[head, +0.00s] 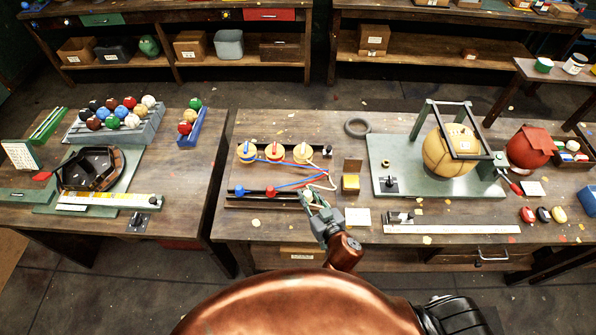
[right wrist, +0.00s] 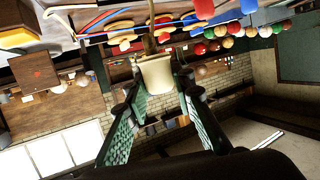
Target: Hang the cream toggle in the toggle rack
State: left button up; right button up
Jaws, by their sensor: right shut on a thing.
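The cream toggle (right wrist: 155,75) is between the fingertips of my right gripper (head: 312,198) in the right wrist view, with a cord running from its far end. My right gripper (right wrist: 157,85) is shut on it, at the right end of the toggle rack. In the head view the toggle is mostly hidden by the fingers. The dark toggle rack (head: 255,203) lies along the table's front left, with a blue toggle (head: 240,190) and a red toggle (head: 270,191) in it. I cannot tell whether the cream toggle touches the rack. My left gripper is not in view.
A green stand (head: 400,185) holds a large tan ball.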

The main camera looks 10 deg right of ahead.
pick_arm(q)
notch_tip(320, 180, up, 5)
jog(key=p, duration=0.3)
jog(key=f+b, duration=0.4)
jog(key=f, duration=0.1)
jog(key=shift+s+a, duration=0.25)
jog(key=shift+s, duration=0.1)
pick_arm(e)
jog(key=shift+n+y, duration=0.4)
jog(key=shift+y, duration=0.2)
jog(key=w+f, duration=0.1)
jog(key=w, duration=0.1)
jog(key=w+f, duration=0.2)
jog(key=w, duration=0.1)
jog(key=w+f, duration=0.2)
jog(key=shift+w+f, duration=0.1)
jog(key=shift+w, duration=0.05)
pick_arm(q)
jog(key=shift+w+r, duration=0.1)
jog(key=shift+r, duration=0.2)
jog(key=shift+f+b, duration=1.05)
pick_arm(e)
jog(key=shift+f, duration=1.6)
